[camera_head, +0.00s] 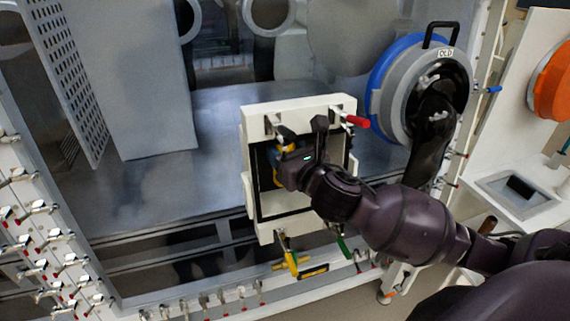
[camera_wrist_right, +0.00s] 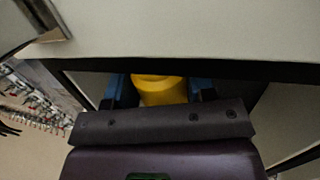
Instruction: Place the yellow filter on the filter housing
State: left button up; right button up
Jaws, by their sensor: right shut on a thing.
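The filter housing (camera_head: 248,172) is a cream square frame with a dark inside, mounted on the front of the glovebox in the head view. My right gripper (camera_head: 283,166) reaches into its opening. The yellow filter (camera_wrist_right: 160,88) shows between the gripper's blue fingers in the right wrist view, and the gripper is shut on it. In the head view only small yellow parts of it show beside the gripper. How deep the filter sits, and whether it touches the housing, is hidden. My left gripper is not in view.
A red-handled clamp (camera_head: 356,121) sits at the housing's top right, and a yellow-handled clamp (camera_head: 290,262) and a green-handled one (camera_head: 343,246) hang below. A round port marked OLD (camera_head: 398,90) is to the right. Valves line the lower left.

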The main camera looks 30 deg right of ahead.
notch_tip(320, 180, down, 4)
jog(key=shift+r+b, duration=0.2)
jog(key=shift+b, duration=0.15)
jog(key=shift+f, duration=0.35)
jog(key=shift+f, duration=0.25)
jog(key=o, duration=1)
